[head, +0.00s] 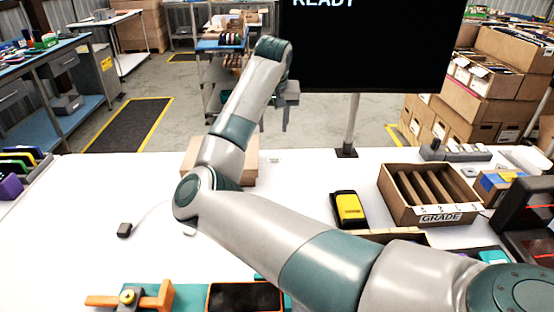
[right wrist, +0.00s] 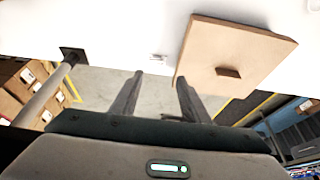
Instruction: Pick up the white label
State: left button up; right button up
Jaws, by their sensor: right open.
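A small pale item, which looks like the white label (head: 273,159), lies flat on the white table near its far edge; its markings are too small to read. In the right wrist view the same item (right wrist: 157,58) shows just beyond the fingertips, roughly in line with the gap. My right gripper (head: 286,122) hangs past the far table edge, above and apart from the item. Its two fingers (right wrist: 160,80) are spread with nothing between them. My left gripper is not in view.
A brown carton (head: 250,168) stands beside the item, partly hidden by my right arm; it also shows in the right wrist view (right wrist: 237,48). A monitor post (head: 350,125) rises to the right. A yellow-black device (head: 348,209) and a GRADE box (head: 452,216) stand further right.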

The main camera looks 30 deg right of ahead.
jog(key=shift+f, duration=0.1)
jog(key=p+x, duration=0.2)
jog(key=x, duration=0.9)
jog(key=shift+w+d+f, duration=0.15)
jog(key=shift+f, duration=0.05)
jog(key=shift+w+f, duration=0.15)
jog(key=shift+f, duration=0.1)
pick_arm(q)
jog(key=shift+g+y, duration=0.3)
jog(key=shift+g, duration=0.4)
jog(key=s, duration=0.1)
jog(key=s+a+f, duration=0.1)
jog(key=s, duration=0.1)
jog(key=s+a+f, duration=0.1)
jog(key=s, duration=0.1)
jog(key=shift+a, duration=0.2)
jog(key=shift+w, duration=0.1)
